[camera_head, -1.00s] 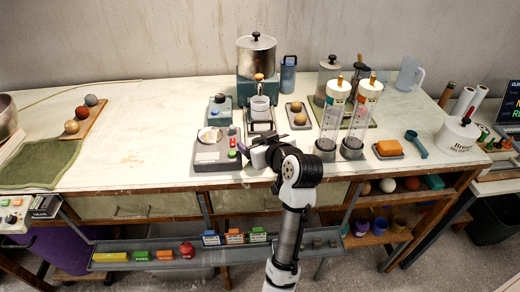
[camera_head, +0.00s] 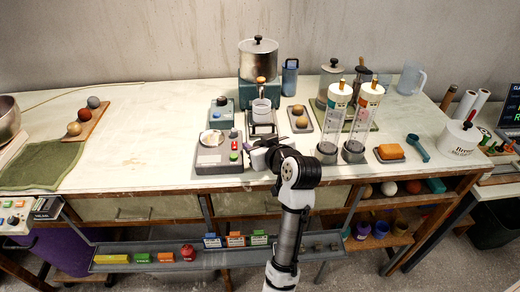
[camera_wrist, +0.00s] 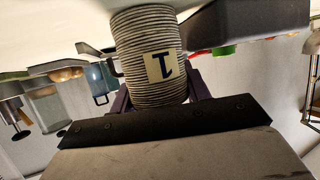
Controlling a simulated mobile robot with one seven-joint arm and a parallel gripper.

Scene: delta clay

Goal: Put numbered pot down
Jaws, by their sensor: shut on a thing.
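The numbered pot (camera_wrist: 150,85) fills the top middle of the wrist view. It is a ribbed, grey-brown cylinder with a pale label bearing an upside-down dark "1". My gripper (camera_wrist: 160,98) is shut on it, with a dark finger on either side. In the head view my gripper (camera_head: 258,155) is at the front edge of the white worktable (camera_head: 130,165), just right of a grey device with a round pan (camera_head: 218,150). Whether the pot touches a surface cannot be told.
A shelf rail with coloured blocks (camera_head: 190,263) hangs below. The table's left-middle is clear.

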